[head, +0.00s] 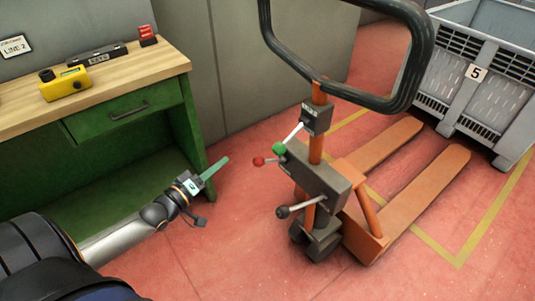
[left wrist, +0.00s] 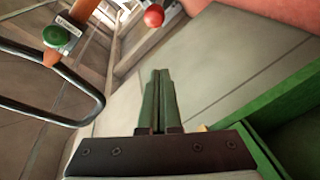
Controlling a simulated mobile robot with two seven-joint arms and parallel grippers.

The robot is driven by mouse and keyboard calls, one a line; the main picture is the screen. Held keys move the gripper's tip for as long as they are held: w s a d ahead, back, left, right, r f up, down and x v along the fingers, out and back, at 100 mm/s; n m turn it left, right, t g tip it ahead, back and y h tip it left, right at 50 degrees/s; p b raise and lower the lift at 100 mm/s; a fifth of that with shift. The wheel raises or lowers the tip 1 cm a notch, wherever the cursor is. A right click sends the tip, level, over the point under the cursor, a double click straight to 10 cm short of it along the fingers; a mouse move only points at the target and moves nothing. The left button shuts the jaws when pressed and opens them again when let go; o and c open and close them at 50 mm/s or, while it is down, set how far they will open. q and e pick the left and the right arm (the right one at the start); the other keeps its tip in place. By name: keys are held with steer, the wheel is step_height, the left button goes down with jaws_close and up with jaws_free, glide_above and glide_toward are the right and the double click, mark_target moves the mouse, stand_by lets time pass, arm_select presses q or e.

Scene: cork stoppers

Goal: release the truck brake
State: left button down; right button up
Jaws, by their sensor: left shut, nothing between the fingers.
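An orange pallet truck (head: 366,241) stands right of centre in the head view. Its column carries a grey box (head: 320,172) and several levers: one with a red knob (head: 258,161), one with a green knob (head: 279,149), and a lower one with a dark knob (head: 282,212). I cannot tell which lever is the brake. My left gripper (head: 226,160) has green fingers, shut and empty, left of the red knob and apart from it. In the left wrist view the shut fingers (left wrist: 160,76) show below the red knob (left wrist: 154,15), with the green knob (left wrist: 57,36) further left.
A green bench (head: 150,68) with a wooden top stands at the left, bearing a yellow device (head: 65,84). The truck's black loop handle (head: 425,55) arches above the column. A grey crate (head: 482,70) marked 5 stands behind the forks. Red floor is open in front.

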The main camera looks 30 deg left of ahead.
mark_target(270, 160)
arm_select(q)
steer(key=shift+w+r, duration=0.1)
steer(key=shift+r, duration=0.05)
steer(key=w+d+f+b, duration=0.2)
steer(key=w+d, duration=0.2)
steer(key=w, duration=0.4)
steer(key=shift+f, duration=0.35)
stand_by(0.4)
steer(key=shift+f+b, duration=0.1)
steer(key=shift+b, duration=0.25)
